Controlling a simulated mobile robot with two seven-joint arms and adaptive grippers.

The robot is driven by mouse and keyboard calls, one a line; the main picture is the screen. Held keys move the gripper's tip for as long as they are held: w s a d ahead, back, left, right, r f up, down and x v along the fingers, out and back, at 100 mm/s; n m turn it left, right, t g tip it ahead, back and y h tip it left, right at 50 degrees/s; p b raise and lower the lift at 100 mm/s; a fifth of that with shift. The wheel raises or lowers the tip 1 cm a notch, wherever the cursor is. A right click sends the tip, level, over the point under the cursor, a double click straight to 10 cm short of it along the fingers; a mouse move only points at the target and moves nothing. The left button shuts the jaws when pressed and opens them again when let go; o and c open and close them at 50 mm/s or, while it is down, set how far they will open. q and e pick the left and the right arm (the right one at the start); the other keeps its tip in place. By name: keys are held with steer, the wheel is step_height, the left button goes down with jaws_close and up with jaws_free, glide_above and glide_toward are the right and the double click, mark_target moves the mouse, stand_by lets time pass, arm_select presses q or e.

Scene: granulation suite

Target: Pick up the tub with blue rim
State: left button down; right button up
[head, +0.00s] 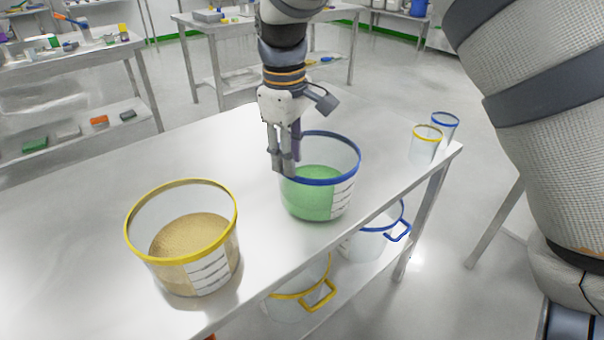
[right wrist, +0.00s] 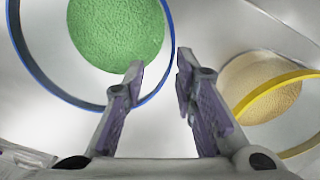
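The tub with the blue rim (head: 343,183) stands upright on the steel table, clear-walled with green granules inside and a white label strip. It also shows in the right wrist view (right wrist: 60,89). My right gripper (head: 283,168) points down at the tub's left rim in the head view. In the right wrist view its two fingers (right wrist: 160,66) are apart, one over the inside of the tub and one outside, with the blue rim running between them. I cannot tell whether either finger touches the wall. My left gripper is not in view.
A yellow-rimmed tub (head: 215,262) with tan granules stands at the front left of the steel table (head: 80,215). Small yellow-rimmed (head: 427,146) and blue-rimmed (head: 449,121) clear containers stand at the far right corner. Handled vessels with yellow (head: 318,297) and blue (head: 399,233) trim sit on the lower shelf.

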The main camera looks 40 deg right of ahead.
mark_target(298, 216)
steer(key=f, duration=0.3)
steer(key=s+f, duration=0.1)
steer(key=f, duration=0.3)
steer(key=s+f, duration=0.1)
steer(key=f, duration=0.3)
steer(key=shift+d, duration=0.35)
steer(key=shift+w, duration=0.1)
jaws_close()
